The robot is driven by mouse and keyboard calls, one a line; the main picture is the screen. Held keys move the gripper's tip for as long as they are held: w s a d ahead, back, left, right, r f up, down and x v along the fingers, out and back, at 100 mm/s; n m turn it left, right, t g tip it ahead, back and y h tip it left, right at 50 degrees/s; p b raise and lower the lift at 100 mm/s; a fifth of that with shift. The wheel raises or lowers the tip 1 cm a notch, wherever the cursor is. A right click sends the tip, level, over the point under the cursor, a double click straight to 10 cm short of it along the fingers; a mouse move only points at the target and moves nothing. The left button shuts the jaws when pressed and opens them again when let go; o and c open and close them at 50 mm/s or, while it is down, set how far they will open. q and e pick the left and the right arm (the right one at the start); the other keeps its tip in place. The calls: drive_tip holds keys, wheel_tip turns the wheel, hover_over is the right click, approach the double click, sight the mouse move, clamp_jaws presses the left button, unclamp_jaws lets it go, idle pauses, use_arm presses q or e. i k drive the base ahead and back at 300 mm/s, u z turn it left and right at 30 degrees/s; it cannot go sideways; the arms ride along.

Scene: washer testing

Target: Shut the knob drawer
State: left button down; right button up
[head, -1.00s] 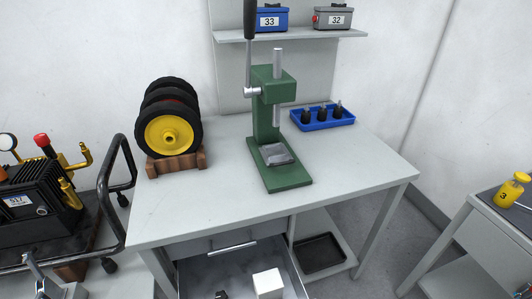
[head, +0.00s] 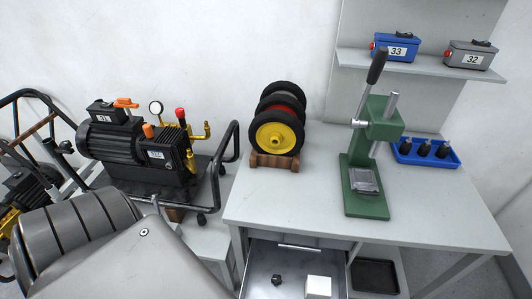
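A drawer (head: 258,262) under the grey workbench stands open toward me. Its front runs out of the bottom of the picture, so its front panel and pull are hidden. A small black knob-like part (head: 277,280) and a white block (head: 318,287) lie inside it. A bar handle (head: 300,247) on a shut front shows just above the open drawer. Large grey links of my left arm fill the lower left. Neither gripper can be made out.
The bench (head: 320,190) carries yellow-hubbed wheels on a wooden stand (head: 275,135) and a green press (head: 366,203). A blue tray (head: 428,153) stands at its back right. A cart (head: 222,160) with a black compressor (head: 140,155) stands left of the bench. A black tray (head: 375,275) lies on the lower shelf.

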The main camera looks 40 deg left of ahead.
sight(265, 259)
drive_tip(key=u, duration=1)
